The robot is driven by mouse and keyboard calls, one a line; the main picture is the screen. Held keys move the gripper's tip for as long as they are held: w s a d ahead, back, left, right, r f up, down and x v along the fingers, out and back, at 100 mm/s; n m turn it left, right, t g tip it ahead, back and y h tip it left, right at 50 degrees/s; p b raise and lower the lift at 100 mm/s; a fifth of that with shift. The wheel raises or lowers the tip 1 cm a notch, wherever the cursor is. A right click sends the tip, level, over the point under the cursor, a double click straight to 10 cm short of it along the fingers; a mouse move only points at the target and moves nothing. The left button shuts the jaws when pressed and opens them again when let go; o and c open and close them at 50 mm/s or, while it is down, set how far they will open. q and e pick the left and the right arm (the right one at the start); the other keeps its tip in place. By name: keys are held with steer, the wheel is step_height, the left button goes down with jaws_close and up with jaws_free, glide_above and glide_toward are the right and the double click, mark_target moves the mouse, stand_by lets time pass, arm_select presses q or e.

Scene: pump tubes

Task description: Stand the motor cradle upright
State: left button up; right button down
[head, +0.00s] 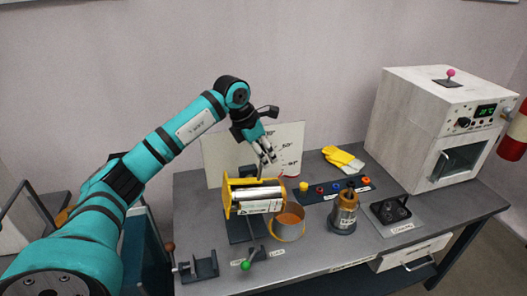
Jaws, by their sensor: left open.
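My left gripper (267,157) is open and empty. Its fingers point down above the cradle's right part, with a visible gap between them. A white board with angle marks (292,134) stands behind the cradle. My right gripper is not in view.
A clamp (197,268) and a green-knobbed lever (249,256) are at the front. A brass-coloured canister (344,212), yellow gloves (343,159) and a white oven (432,130) stand to the right.

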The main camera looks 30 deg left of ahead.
arm_select(q)
steer(key=shift+f, duration=0.25)
jaws_close()
stand_by(0.4)
